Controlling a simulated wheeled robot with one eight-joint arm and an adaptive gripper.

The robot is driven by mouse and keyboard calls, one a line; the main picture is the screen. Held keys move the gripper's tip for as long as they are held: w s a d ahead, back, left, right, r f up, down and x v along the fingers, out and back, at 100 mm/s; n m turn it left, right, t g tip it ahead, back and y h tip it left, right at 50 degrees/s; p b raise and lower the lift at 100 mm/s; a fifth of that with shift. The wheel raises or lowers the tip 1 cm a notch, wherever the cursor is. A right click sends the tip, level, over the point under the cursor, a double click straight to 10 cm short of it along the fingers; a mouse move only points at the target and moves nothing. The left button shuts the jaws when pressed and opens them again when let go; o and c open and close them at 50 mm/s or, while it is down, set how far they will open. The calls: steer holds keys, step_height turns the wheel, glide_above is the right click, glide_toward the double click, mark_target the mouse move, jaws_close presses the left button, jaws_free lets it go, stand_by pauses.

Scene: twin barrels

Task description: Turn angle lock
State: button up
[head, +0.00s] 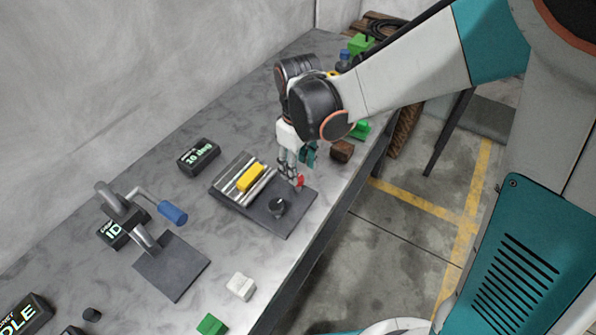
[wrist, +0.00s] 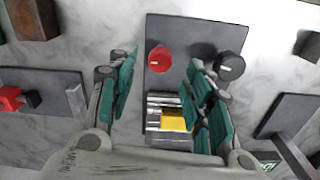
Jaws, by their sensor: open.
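A dark fixture plate (head: 246,209) on the bench carries grey metal bars with a yellow block (head: 250,177) on them. A red knob (head: 300,182) and a black knob (head: 276,207) sit at its near end. I cannot tell from labels which one is the angle lock. My gripper (head: 292,172) is open and empty, pointing down at the red knob. In the wrist view the red knob (wrist: 159,60) lies between and beyond my spread fingers (wrist: 160,78). The black knob (wrist: 231,66) is just outside the right finger. Contact cannot be told.
A black display reading 10 deg (head: 198,157) stands behind the fixture. A crank with a blue handle (head: 172,213) is to the left. A white block (head: 240,286) and a green block (head: 211,325) lie near the front edge. A brown block (head: 342,151) sits to the right.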

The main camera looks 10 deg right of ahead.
mark_target(301, 177)
steer(key=shift+r, duration=1.8)
steer(key=shift+d+m, duration=0.3)
steer(key=shift+d, duration=0.1)
steer(key=s+d+r+m+t, duration=0.7)
steer(key=s+d+r, duration=0.3)
steer(key=s+d, duration=0.3)
steer(key=shift+d+m, duration=0.5)
steer(key=shift+m, duration=0.1)
